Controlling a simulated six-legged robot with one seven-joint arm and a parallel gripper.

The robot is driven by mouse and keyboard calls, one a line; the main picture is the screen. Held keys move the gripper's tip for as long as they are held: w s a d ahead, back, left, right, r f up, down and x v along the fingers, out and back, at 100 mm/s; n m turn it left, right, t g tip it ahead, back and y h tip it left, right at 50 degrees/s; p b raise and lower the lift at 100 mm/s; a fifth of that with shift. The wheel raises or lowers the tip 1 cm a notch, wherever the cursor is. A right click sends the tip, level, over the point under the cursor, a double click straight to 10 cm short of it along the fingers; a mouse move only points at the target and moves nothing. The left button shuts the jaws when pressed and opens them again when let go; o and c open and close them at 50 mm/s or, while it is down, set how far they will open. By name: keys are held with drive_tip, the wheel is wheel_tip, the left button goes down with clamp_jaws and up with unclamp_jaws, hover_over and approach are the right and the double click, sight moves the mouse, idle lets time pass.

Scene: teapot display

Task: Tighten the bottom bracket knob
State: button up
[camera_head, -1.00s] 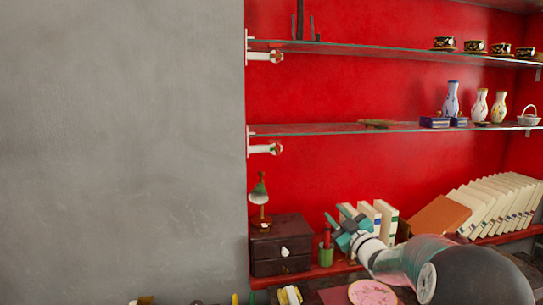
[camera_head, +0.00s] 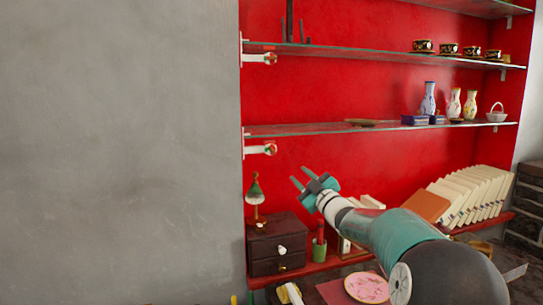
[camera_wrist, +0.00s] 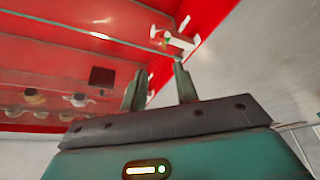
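The bottom bracket (camera_head: 255,151) is a white arm under the lower glass shelf, at the left edge of the red wall. Its round knob (camera_head: 270,149) is at the arm's free end, with red and green on its face. My gripper (camera_head: 300,180) is raised below and right of this knob, its two fingers apart and empty, pointing up and left. In the wrist view my gripper (camera_wrist: 160,78) is open, with nothing between the fingers. A white bracket (camera_wrist: 178,40) shows beyond the fingertips there, apart from them; it looks like the bottom one.
The lower glass shelf (camera_head: 320,130) passes above my gripper. A lamp (camera_head: 255,195) stands on a dark drawer box (camera_head: 275,250) below the bracket. Books (camera_head: 475,203), a green cup (camera_head: 319,250) and a pink plate (camera_head: 367,288) are lower down. A upper bracket (camera_head: 258,58) has a similar knob.

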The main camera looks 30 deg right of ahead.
sight(273, 152)
drive_tip(key=x, duration=0.9)
drive_tip(key=a+x, duration=0.1)
drive_tip(key=x, duration=0.4)
drive_tip(key=shift+w+d, duration=0.1)
drive_tip(key=shift+w, duration=0.05)
clamp_jaws()
